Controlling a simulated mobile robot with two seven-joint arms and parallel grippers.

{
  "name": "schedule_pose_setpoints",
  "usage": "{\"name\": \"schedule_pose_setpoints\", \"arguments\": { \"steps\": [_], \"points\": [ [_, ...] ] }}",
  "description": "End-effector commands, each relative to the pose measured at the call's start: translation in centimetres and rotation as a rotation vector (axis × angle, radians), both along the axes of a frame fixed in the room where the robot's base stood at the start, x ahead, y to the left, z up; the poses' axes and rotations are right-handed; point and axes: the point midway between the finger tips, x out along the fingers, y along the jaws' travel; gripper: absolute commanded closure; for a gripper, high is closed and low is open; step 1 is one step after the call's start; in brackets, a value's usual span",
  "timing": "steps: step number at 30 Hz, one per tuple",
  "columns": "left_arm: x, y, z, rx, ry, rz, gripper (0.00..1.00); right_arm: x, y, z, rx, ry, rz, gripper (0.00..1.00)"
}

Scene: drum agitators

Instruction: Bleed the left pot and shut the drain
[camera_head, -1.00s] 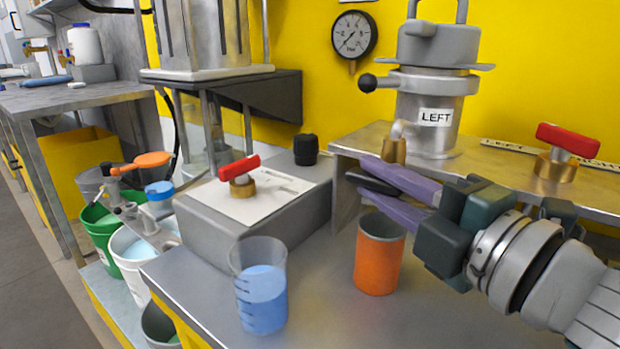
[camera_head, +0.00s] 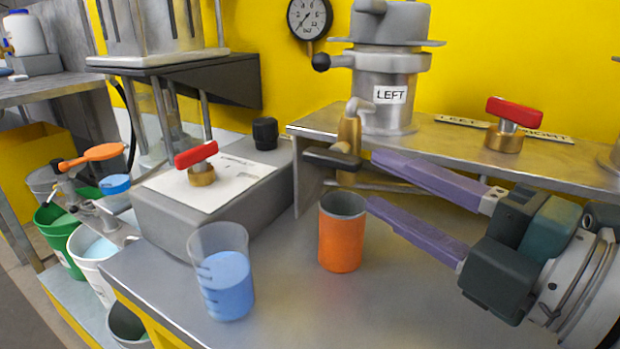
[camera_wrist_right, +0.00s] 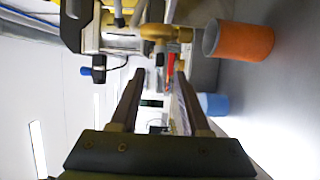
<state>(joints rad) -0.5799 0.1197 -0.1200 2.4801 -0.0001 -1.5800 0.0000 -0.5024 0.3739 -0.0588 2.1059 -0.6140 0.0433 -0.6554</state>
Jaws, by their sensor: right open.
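The left pot (camera_head: 388,103), a grey metal vessel labelled LEFT, stands on a raised metal shelf. The brass drain valve (camera_head: 348,135) hangs at its lower front, with its dark handle (camera_head: 332,158) pointing left. The valve also shows in the wrist view (camera_wrist_right: 158,33). My right gripper (camera_head: 374,180) is open and empty, its purple fingers just right of the handle and apart from it. An orange cup (camera_head: 341,240) stands upright below the valve; its contents cannot be seen. My left gripper is not in view.
A beaker of blue liquid (camera_head: 226,282) stands left of the cup. A red-handled valve (camera_head: 199,163) sits on a grey box, another (camera_head: 507,123) on the shelf. A gauge (camera_head: 310,17) hangs on the yellow wall. The bench front is clear.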

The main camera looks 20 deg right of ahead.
Motion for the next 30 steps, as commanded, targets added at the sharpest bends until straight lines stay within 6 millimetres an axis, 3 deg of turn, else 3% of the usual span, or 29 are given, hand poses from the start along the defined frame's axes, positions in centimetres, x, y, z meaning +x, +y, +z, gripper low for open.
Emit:
{"name": "schedule_pose_setpoints", "arguments": {
  "steps": [7, 23, 26, 30],
  "points": [
    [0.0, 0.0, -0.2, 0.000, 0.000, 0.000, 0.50, -2.1, -0.6, -0.1, 0.000, 0.000, -0.001, 0.54],
    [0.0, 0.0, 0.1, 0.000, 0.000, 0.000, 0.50, -2.2, -0.7, 0.2, 0.007, 0.005, -0.008, 0.54],
    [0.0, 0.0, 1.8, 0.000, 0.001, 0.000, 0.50, -1.9, -1.5, 1.6, 0.068, 0.050, -0.066, 0.54],
    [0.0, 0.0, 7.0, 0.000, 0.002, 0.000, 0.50, -1.7, -4.0, 4.6, 0.301, 0.232, -0.273, 0.54]
  ]
}}
